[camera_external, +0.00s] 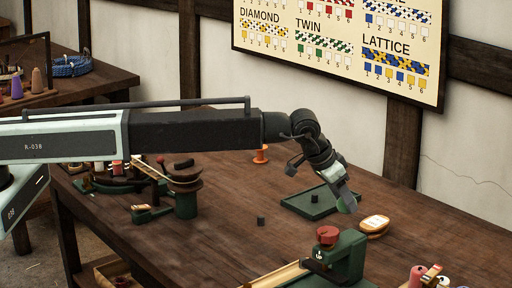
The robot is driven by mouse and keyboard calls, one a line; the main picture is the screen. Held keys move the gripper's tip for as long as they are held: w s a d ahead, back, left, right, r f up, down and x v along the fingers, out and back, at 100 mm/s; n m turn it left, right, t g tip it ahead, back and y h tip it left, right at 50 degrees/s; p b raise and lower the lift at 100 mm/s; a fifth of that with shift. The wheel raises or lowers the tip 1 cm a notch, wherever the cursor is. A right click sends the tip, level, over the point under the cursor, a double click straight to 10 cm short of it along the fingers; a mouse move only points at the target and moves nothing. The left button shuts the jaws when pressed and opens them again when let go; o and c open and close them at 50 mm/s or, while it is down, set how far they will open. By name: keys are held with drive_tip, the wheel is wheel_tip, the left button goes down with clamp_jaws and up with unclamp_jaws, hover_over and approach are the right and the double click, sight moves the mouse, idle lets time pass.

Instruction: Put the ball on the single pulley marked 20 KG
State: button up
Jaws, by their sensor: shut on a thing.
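My gripper (346,202) points down and to the right above the table, beside the dark green tray. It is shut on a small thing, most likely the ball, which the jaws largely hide. A wooden oval block with a pale label (375,222) lies on the table just right of and below the gripper in the picture. It looks like a pulley, but its marking is too small to read. The gripper is apart from it. I cannot make out another pulley marked 20 KG.
A green tray (296,206) holds a small dark weight. Another dark weight (261,221) stands on the open table. A green machine with a red knob (328,235) is in front, winding gear (186,190) at left, an orange spool (261,154) behind. Red and pink spools are front right.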

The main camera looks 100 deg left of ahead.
drive_tip(key=w, duration=0.2)
drive_tip(key=w+a, duration=0.1)
drive_tip(key=w, duration=0.3)
drive_tip(key=shift+w+a+f, duration=0.3)
drive_tip(key=shift+w+a, duration=0.05)
wheel_tip(320, 180, down, 4)
drive_tip(key=b, duration=0.4)
drive_tip(key=shift+w, duration=0.15)
drive_tip(key=shift+r, duration=0.25)
drive_tip(key=shift+f, duration=0.2)
drive_tip(key=o, duration=1.3)
drive_tip(key=shift+o, duration=0.2)
